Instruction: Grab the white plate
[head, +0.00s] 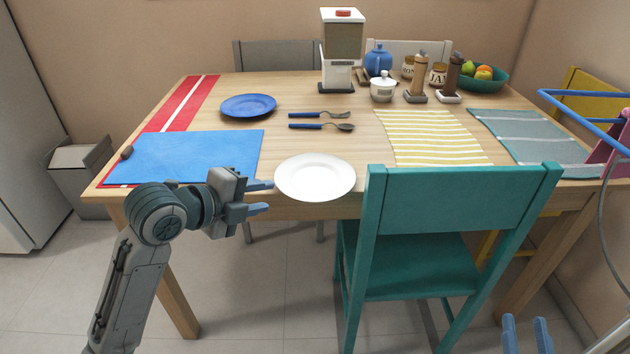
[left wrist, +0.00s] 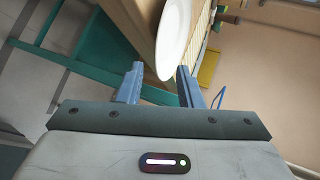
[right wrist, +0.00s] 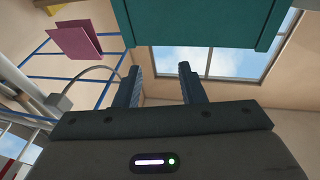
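The white plate (head: 315,177) lies flat at the front edge of the wooden table in the head view. My left gripper (head: 265,197) is just left of the plate, with its fingers apart and pointing at the rim. In the left wrist view the plate (left wrist: 173,38) reaches down towards the gap between the open fingers (left wrist: 160,84). I cannot tell whether the rim is between the fingertips. My right gripper (head: 527,335) is low at the bottom right, right of the teal chair. It is open and empty in the right wrist view (right wrist: 160,82).
A teal chair (head: 460,195) stands against the table's front, right of the plate. A blue placemat (head: 190,157), blue plate (head: 248,105), fork (head: 320,115) and spoon (head: 322,127) lie nearby. A blue-railed rack (head: 575,95) stands at the right.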

